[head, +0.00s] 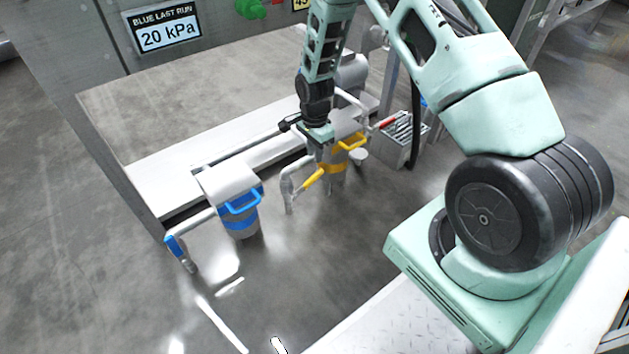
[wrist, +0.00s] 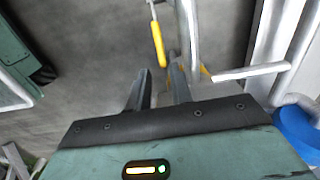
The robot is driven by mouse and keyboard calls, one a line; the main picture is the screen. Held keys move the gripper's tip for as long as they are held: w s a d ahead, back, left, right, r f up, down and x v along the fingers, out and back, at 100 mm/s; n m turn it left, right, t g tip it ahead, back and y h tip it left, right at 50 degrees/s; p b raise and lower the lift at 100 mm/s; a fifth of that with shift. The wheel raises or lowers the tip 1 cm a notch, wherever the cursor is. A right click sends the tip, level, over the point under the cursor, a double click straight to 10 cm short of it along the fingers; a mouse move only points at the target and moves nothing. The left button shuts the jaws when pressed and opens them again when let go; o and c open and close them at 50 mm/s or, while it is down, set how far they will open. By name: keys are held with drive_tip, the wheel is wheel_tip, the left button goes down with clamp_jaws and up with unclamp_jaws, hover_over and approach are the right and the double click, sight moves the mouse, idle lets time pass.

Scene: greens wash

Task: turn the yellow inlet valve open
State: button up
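The yellow valve lever (head: 314,180) sits on a pale pipe, beside a grey housing with a yellow band and yellow handle (head: 350,143). The lever slants in the head view. In the wrist view the yellow lever (wrist: 157,43) lies just ahead of the fingers, its near end between the two tips in the picture. My gripper (head: 324,160) points down over the lever. It also shows in the wrist view (wrist: 160,71), its fingers apart with nothing visibly held. I cannot tell the depth left between tips and lever, or whether they touch.
A second housing with a blue handle (head: 241,201) and a blue valve lever (head: 176,246) stand to the left. A grey bin (head: 404,152) stands right of the yellow housing. A display (head: 166,31) reads "BLUE LAST RUN 20 kPa". The floor in front is open.

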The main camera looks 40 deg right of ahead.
sight(314, 175)
wheel_tip(314, 175, down, 10)
drive_tip(key=b, duration=0.4)
drive_tip(key=shift+b, duration=0.4)
clamp_jaws()
